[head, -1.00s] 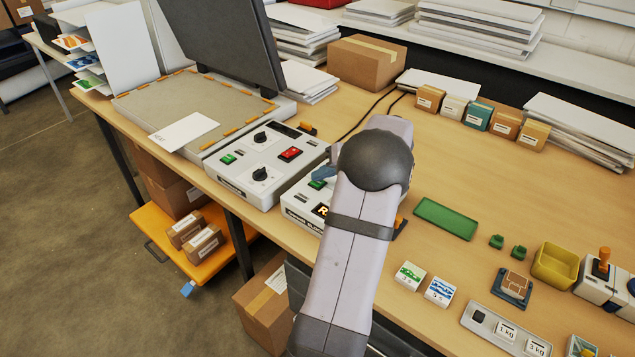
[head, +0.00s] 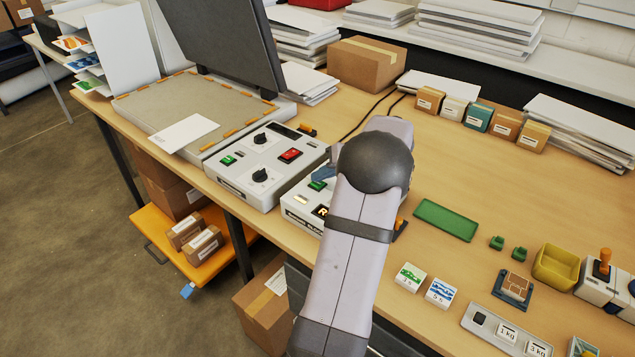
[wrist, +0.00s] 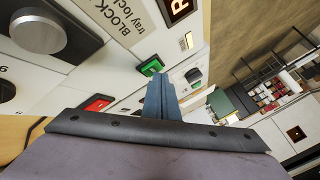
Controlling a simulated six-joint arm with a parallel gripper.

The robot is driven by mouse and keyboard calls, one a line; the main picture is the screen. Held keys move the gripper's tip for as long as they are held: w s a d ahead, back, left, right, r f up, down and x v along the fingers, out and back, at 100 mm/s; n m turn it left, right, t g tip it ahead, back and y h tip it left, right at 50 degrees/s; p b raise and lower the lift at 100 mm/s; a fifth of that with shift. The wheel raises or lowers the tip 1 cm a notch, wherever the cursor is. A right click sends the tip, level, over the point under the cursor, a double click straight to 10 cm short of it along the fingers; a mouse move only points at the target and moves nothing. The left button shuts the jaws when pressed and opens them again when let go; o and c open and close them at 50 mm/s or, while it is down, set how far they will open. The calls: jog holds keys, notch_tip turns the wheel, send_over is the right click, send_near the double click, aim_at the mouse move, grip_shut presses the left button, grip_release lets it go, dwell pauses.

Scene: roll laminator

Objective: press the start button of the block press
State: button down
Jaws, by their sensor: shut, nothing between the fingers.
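The block press (head: 300,206) is a white box with a lit display, partly hidden behind my arm in the head view. Its green button (head: 317,185) shows just below my blue fingertips. My gripper (head: 324,173) is shut and empty, over the press's top. In the wrist view, the shut fingers of my gripper (wrist: 158,82) point at the panel, and the green button (wrist: 151,66) is right beside their tips. I cannot tell whether they touch it.
The laminator's control box (head: 255,165), with black knobs and green and red buttons, stands close on the left. A green tray (head: 447,220) lies to the right of my arm. Small marked blocks (head: 440,292) lie near the front edge.

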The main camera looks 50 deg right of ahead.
aim_at(321, 185)
jog(key=shift+r, duration=0.5)
jog(key=shift+r, duration=0.15)
jog(key=shift+r+p, duration=1.35)
jog(key=shift+r, duration=1.05)
